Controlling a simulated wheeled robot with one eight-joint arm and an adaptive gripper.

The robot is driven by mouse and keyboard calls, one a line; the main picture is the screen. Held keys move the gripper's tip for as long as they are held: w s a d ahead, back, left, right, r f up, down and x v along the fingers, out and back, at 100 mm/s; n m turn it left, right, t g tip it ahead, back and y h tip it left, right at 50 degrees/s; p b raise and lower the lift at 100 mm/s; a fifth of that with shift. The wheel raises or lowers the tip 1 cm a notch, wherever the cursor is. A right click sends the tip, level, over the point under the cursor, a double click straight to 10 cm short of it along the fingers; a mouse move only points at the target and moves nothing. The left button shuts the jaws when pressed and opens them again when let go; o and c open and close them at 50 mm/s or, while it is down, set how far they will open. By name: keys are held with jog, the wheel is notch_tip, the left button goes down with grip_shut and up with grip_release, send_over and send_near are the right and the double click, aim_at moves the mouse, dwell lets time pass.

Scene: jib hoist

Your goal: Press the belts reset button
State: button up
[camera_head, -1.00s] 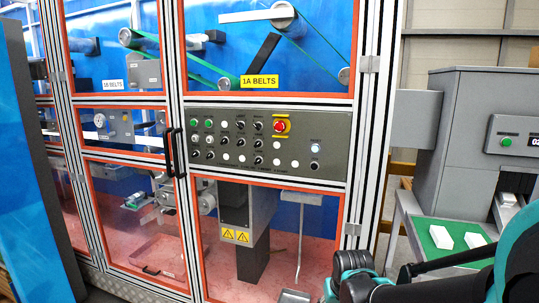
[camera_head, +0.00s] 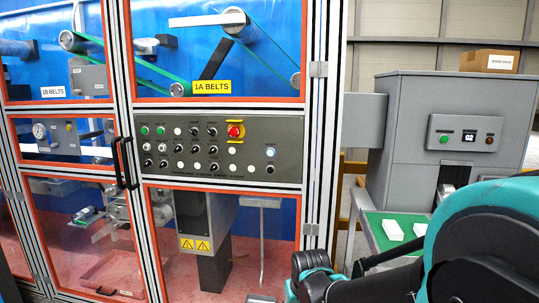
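A dark grey control panel (camera_head: 222,148) is set in the machine front between the upper and lower orange-framed windows. It carries rows of small green, white and black buttons and knobs, and a red mushroom button (camera_head: 235,131) on a yellow plate. A pale bluish button (camera_head: 270,152) sits at its right side, with another round control below it. The lettering is too small to read, so I cannot tell which one is the belts reset. My arm shows at lower right, below and to the right of the panel, apart from it. My gripper's fingers do not show.
A yellow "1A BELTS" label (camera_head: 212,87) is above the panel. A black door handle (camera_head: 125,162) is at its left. At right stands a grey unit (camera_head: 410,120) with a display reading 02, and a green-topped table (camera_head: 376,226) bearing white blocks.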

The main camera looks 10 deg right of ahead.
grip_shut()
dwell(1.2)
